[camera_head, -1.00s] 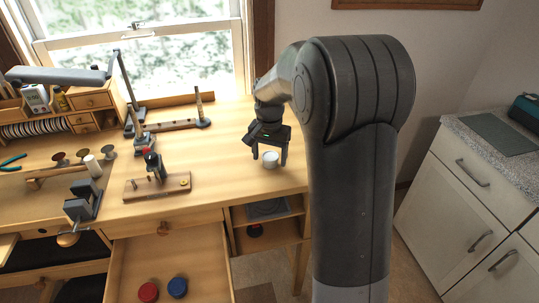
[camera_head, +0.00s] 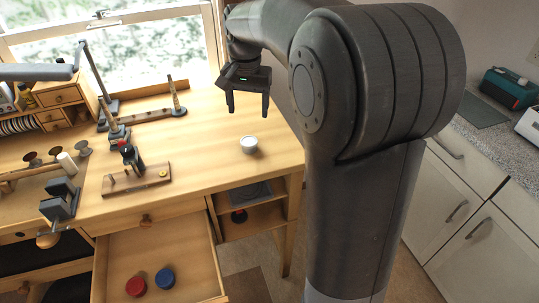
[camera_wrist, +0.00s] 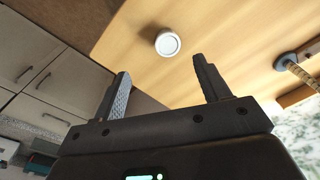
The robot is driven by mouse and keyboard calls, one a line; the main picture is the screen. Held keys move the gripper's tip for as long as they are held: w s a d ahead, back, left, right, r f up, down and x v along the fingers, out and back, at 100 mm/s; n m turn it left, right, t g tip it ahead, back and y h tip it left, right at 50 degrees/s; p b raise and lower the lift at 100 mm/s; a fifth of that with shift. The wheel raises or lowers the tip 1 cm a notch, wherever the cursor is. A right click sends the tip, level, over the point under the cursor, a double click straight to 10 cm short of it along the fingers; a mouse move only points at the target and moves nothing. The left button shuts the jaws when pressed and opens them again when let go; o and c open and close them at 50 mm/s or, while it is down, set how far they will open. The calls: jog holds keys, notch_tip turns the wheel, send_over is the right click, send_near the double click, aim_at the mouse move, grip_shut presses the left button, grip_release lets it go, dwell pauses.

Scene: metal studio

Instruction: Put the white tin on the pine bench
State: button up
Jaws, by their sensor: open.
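The white tin (camera_head: 249,144) is a small round can standing on the pine bench (camera_head: 205,160), towards its right end. My gripper (camera_head: 248,107) is open and empty above the bench, up and clear of the tin. In the wrist view the white tin (camera_wrist: 168,43) shows beyond the open fingers (camera_wrist: 161,88), with its round face towards the camera and nothing touching it.
A wooden block with a small tool (camera_head: 137,178) stands left of the tin. A vise (camera_head: 62,200) is at the left. An open drawer below holds a red tin (camera_head: 136,286) and a blue tin (camera_head: 165,278). A cabinet (camera_head: 470,200) stands at the right.

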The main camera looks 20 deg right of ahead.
jog(key=s+f+n+t, duration=0.1)
jog(key=s+n+t, duration=0.4)
jog(key=s, duration=2)
jog(key=shift+s+a+n, duration=0.35)
jog(key=shift+n, duration=0.15)
jog(key=shift+c, duration=0.6)
